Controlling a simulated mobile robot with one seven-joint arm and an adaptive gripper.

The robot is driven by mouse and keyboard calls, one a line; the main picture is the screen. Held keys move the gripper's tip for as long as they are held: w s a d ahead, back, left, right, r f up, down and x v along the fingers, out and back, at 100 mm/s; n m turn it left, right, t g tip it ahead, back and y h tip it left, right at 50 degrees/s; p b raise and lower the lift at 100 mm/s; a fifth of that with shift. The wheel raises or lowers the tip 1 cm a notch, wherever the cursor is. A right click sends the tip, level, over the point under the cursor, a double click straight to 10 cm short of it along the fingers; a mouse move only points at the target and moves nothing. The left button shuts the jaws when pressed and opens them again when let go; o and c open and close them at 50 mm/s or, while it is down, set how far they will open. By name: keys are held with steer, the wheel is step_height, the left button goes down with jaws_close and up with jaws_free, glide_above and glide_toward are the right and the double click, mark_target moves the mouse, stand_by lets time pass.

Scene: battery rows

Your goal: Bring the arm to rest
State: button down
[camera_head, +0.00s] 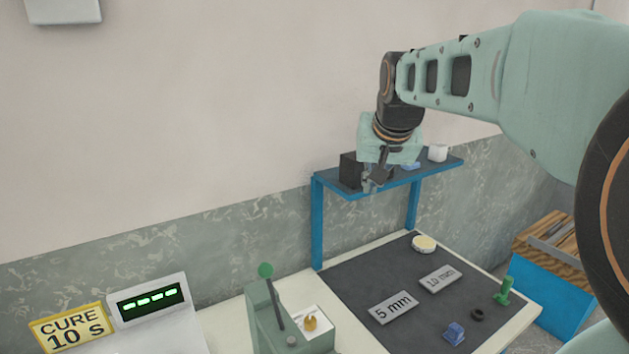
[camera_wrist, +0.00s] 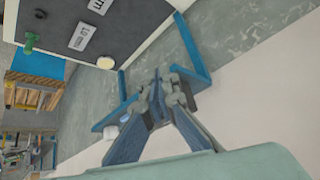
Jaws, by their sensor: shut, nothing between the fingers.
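My gripper (camera_head: 371,186) hangs from my pale green arm in front of the blue shelf, well above the dark mat. In the head view it is small and partly overlaps the shelf. In the wrist view my gripper (camera_wrist: 157,82) shows its fingers together, with nothing held between them. The arm reaches in from the right side of the head view, bent down at the wrist.
A blue shelf (camera_head: 317,225) holds a dark box and a white cup (camera_head: 438,153). A green-knobbed lever device (camera_head: 262,305) stands left. A wooden-topped blue stand (camera_head: 555,288) is right.

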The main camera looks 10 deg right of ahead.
steer(key=s+a+f+p, duration=0.1)
steer(key=s+a+f, duration=0.1)
steer(key=s, duration=0.6)
steer(key=s+a+f+n+g+p, duration=0.1)
steer(key=s+a+f, duration=0.2)
steer(key=s, duration=0.6)
steer(key=s+a+f+n+p, duration=0.1)
steer(key=s+a+f, duration=0.2)
steer(key=s, duration=0.5)
steer(key=shift+s+f+g+y, duration=0.25)
steer(key=shift+s+g+y, duration=0.05)
steer(key=shift+s+y, duration=0.1)
steer(key=shift+d, duration=0.1)
